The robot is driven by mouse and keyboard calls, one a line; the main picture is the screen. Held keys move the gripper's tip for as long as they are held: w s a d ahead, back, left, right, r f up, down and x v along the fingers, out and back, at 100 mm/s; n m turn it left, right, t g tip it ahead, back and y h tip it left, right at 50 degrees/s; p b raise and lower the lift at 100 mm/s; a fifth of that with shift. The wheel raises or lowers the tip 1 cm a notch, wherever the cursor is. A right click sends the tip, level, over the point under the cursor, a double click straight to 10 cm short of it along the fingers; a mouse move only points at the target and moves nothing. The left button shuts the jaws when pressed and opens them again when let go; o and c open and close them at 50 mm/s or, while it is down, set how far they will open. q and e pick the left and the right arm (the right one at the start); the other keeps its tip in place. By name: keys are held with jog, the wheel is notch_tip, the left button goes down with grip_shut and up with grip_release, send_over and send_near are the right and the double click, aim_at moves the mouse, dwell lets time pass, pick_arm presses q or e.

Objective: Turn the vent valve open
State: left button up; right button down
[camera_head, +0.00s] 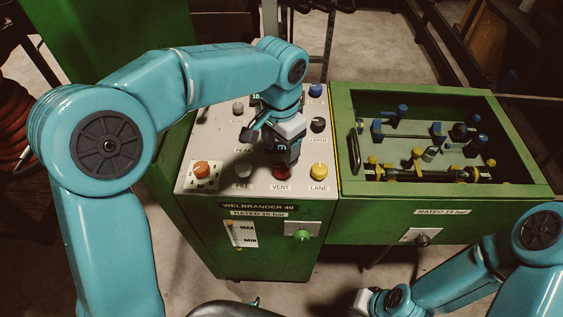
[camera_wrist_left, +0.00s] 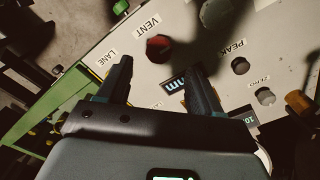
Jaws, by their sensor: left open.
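The vent valve is a red knob (camera_head: 282,172) above the VENT label, near the front edge of the pale control panel (camera_head: 217,158). In the left wrist view the red knob (camera_wrist_left: 158,46) lies just beyond and between my open fingertips. My left gripper (camera_head: 290,156) points down over the panel, just behind the knob, with its dark fingers apart and empty. It also shows in the wrist view (camera_wrist_left: 157,66). I cannot tell whether a finger touches the knob. Part of my right gripper (camera_head: 364,300) shows at the bottom; its fingers cannot be made out.
A yellow LANE knob (camera_head: 319,170) sits right of the vent knob, an orange knob (camera_head: 202,168) at the panel's left. A green tray (camera_head: 446,196) with fittings adjoins at right.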

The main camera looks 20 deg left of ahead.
aim_at(281, 167)
pick_arm(q)
notch_tip(281, 167, down, 6)
jog(key=shift+f, duration=0.15)
jog(key=shift+d, duration=0.1)
jog(key=c, duration=1.1)
